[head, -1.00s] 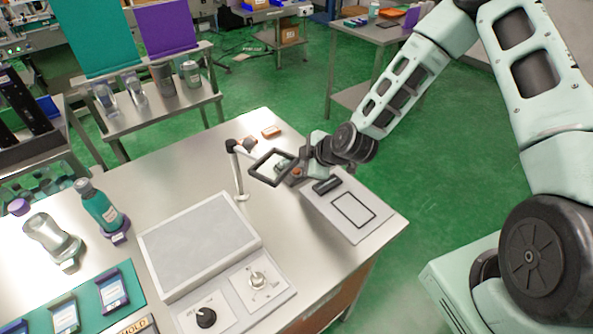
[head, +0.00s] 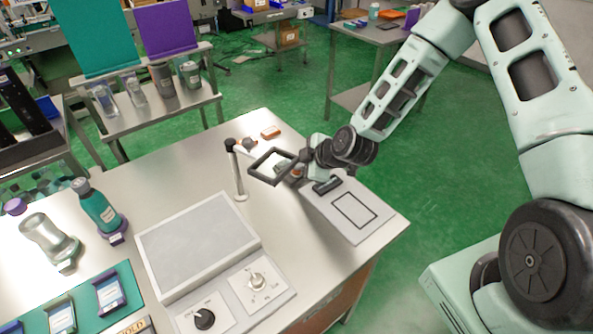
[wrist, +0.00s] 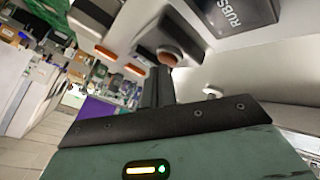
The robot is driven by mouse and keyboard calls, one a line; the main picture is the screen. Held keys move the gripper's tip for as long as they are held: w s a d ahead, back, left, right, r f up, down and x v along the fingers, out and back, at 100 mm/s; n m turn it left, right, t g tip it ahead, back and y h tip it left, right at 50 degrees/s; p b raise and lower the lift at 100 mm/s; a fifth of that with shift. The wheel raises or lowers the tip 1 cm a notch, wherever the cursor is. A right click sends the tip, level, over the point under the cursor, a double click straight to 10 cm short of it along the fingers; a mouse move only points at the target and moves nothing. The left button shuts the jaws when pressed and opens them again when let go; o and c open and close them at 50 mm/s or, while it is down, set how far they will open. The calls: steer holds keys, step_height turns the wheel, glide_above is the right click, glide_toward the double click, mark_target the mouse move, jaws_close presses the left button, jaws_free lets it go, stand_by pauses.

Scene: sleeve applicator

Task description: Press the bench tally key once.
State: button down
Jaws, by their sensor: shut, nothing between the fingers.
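In the wrist view, the shut dark fingers of my gripper (wrist: 160,78) point at a round reddish-brown button (wrist: 168,56), which looks like the tally key. The fingertips are right at the button and overlap it; I cannot tell whether they touch it or whether it is pressed down. In the head view my gripper (head: 304,167) is low over the far end of the light grey panel box (head: 372,228) at the bench's right side. The button is mostly hidden there by the gripper and wrist. Nothing shows held in the fingers.
A black open frame (head: 252,172) on a post (head: 239,182) stands close left of my gripper. A black bar (head: 327,186) lies on the panel box. An orange-brown block (head: 271,132) lies behind. A grey screen unit with knobs (head: 204,318) fills the bench's middle front.

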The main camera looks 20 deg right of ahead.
mark_target(300, 172)
steer(key=shift+f, duration=0.2)
steer(key=shift+r, duration=0.1)
steer(key=shift+r+p, duration=0.35)
steer(key=shift+r, duration=0.4)
steer(key=shift+r, duration=0.15)
steer(key=shift+r+p, duration=1.65)
steer(key=shift+r, duration=0.75)
